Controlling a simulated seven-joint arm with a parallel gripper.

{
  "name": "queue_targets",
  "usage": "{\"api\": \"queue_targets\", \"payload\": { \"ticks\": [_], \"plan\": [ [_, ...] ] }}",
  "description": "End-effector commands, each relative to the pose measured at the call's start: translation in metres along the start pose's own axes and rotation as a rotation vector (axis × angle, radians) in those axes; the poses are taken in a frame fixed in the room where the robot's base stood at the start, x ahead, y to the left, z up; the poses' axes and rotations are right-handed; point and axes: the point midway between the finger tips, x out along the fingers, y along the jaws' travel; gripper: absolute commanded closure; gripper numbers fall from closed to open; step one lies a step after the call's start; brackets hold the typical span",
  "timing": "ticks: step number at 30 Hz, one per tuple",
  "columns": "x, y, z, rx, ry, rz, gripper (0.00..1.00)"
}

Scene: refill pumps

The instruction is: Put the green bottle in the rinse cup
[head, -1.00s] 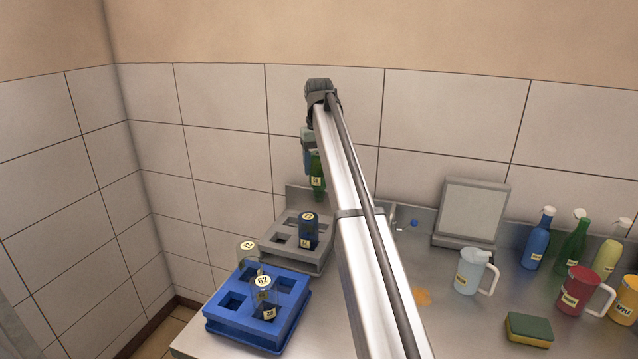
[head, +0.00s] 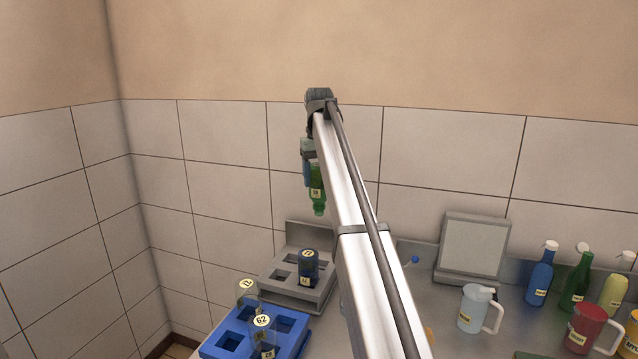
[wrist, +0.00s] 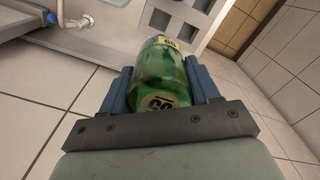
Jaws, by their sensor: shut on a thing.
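My gripper (head: 309,165) is shut on a green bottle (head: 318,188). It holds the bottle in the air, above and behind the grey rack, with its narrow end pointing down. In the wrist view the bottle (wrist: 162,80) lies between the blue fingers, with pale labels on it. My arm hides part of the gripper in the head view. Another green bottle (head: 577,280), with a white top, stands at the right of the bench. I cannot tell which vessel is the rinse cup.
A grey rack (head: 278,293) holds a dark blue bottle (head: 309,268). A blue rack (head: 292,322) holds clear labelled vessels. A pale jug (head: 474,311), a red jug (head: 585,330) and a blue bottle (head: 540,277) stand at right. A grey panel (head: 474,246) leans at the back.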

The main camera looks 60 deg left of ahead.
Motion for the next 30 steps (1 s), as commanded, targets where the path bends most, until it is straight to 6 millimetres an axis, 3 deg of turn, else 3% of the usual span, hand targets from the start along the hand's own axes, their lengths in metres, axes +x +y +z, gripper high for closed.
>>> {"api": "queue_targets", "payload": {
  "ticks": [7, 23, 26, 30],
  "plan": [
    [-0.015, 0.000, 0.000, 0.000, 0.000, 0.000, 0.75],
    [-0.015, 0.000, 0.001, 0.083, 0.005, 0.000, 0.75],
    [-0.007, -0.002, 0.017, 0.169, 0.014, 0.000, 0.75],
    [0.013, -0.001, 0.058, 0.257, 0.023, -0.001, 0.75]
  ]
}}
